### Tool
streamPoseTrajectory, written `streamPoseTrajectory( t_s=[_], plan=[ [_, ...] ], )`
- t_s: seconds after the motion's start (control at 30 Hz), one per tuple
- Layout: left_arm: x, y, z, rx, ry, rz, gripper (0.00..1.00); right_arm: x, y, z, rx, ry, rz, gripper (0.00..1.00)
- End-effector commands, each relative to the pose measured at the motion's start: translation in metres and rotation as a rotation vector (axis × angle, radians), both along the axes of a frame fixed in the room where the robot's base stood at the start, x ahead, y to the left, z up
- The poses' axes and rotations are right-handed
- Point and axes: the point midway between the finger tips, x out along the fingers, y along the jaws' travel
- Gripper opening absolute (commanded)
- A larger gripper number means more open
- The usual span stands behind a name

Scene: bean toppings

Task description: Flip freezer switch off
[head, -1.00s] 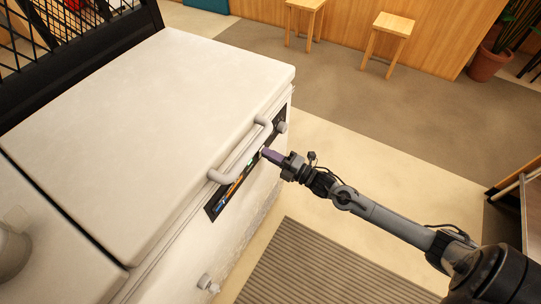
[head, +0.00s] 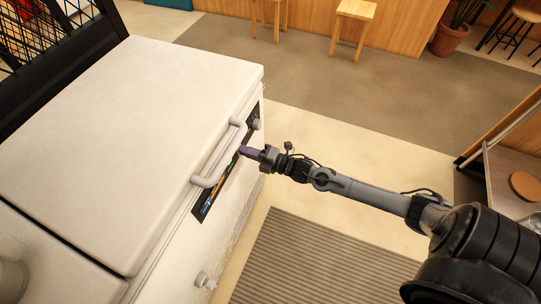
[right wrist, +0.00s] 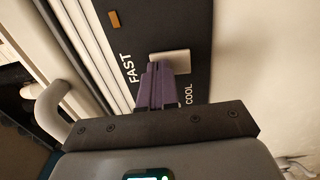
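The white chest freezer (head: 130,130) fills the left of the head view. Its dark control panel (head: 202,211) is on the front side, below the lid's grey handle (head: 207,181). My right gripper (head: 243,151) points at this panel; it also shows in the right wrist view (right wrist: 155,72). Its purple fingers are together, with nothing visible between them. In the right wrist view, a pale rectangular switch (right wrist: 172,61) sits between the words FAST and COOL. The fingertips overlap its lower left edge; I cannot tell whether they touch it. My left gripper is not in view.
A grey knob (head: 255,124) sits at the panel's far end. Another fitting (head: 204,281) sticks out low on the freezer front. A striped mat (head: 305,262) lies on the floor. A counter (head: 513,172) stands at right; wooden stools (head: 356,10) stand at the back.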

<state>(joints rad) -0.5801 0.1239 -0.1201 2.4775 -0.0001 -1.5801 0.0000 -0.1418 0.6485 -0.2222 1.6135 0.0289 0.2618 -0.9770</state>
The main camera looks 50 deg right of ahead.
Motion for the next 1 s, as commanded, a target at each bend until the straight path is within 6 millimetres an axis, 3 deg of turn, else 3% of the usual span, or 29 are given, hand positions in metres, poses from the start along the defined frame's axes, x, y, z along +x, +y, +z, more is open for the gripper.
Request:
streamPoseTrajectory(
  t_s=[0.17,0.4,0.5,0.8,1.0],
  plan=[
    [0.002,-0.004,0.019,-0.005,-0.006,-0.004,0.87,-0.018,-0.006,0.007,-0.001,0.004,0.001,0.00],
    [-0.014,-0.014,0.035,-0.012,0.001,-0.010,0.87,-0.078,-0.027,0.007,-0.004,0.015,-0.001,0.00],
    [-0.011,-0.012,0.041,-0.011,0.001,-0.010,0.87,-0.092,-0.032,0.010,-0.003,0.013,-0.001,0.00],
    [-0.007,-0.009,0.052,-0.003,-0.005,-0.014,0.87,-0.125,-0.043,0.014,-0.002,0.010,-0.001,0.00],
    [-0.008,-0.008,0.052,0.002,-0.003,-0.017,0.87,-0.132,-0.045,0.014,-0.001,0.007,-0.001,0.00]
  ],
)
